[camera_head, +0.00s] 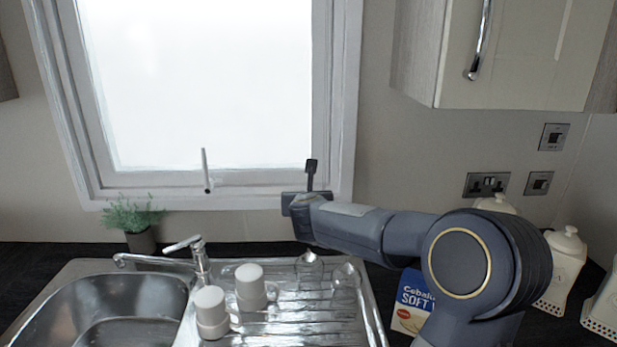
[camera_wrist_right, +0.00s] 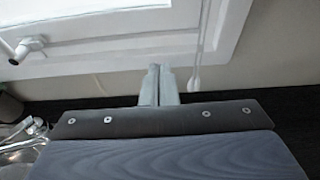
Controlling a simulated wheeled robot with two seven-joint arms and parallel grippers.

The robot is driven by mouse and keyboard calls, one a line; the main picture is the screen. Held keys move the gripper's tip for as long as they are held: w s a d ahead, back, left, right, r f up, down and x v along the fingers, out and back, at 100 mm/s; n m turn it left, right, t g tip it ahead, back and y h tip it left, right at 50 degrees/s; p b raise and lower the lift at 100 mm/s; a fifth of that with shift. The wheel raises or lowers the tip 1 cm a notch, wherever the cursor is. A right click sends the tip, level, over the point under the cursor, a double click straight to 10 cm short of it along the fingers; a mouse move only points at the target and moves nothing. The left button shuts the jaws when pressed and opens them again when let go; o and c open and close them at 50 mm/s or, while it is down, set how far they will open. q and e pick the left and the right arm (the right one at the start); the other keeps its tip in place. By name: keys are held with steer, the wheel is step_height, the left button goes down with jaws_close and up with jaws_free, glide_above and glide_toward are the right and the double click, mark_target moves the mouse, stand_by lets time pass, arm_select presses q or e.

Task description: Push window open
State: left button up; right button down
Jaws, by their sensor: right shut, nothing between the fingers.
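The window (camera_head: 205,85) is a bright pane in a white frame above the sink. A light handle (camera_head: 206,170) stands upright at the middle of its lower rail. In the right wrist view the lower window frame (camera_wrist_right: 110,55) and the handle (camera_wrist_right: 30,48) show at the upper left. My right gripper (camera_head: 311,170) is in front of the lower right corner of the window frame, to the right of the handle. Its fingers (camera_wrist_right: 158,85) are together with nothing between them. I cannot tell whether they touch the frame. My left gripper is not in view.
Below the window are a steel sink (camera_head: 130,305), a tap (camera_head: 200,255), two white mugs (camera_head: 250,285) and (camera_head: 210,308), glasses (camera_head: 309,268) and a potted plant (camera_head: 130,220). A blue box (camera_head: 410,300) and white jars (camera_head: 562,265) stand right. A wall cupboard (camera_head: 510,55) hangs upper right.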

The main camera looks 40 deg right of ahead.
steer(key=shift+w+d, duration=0.2)
steer(key=shift+d, duration=0.05)
steer(key=p, duration=0.2)
glide_toward(304, 181)
steer(key=w+f, duration=0.1)
steer(key=x, duration=0.1)
steer(key=p+x, duration=0.1)
steer(key=x, duration=0.1)
steer(key=p+x, duration=0.1)
steer(key=x, duration=0.1)
steer(key=shift+d+r, duration=0.35)
steer(key=shift+d, duration=0.05)
steer(key=shift+w, duration=0.15)
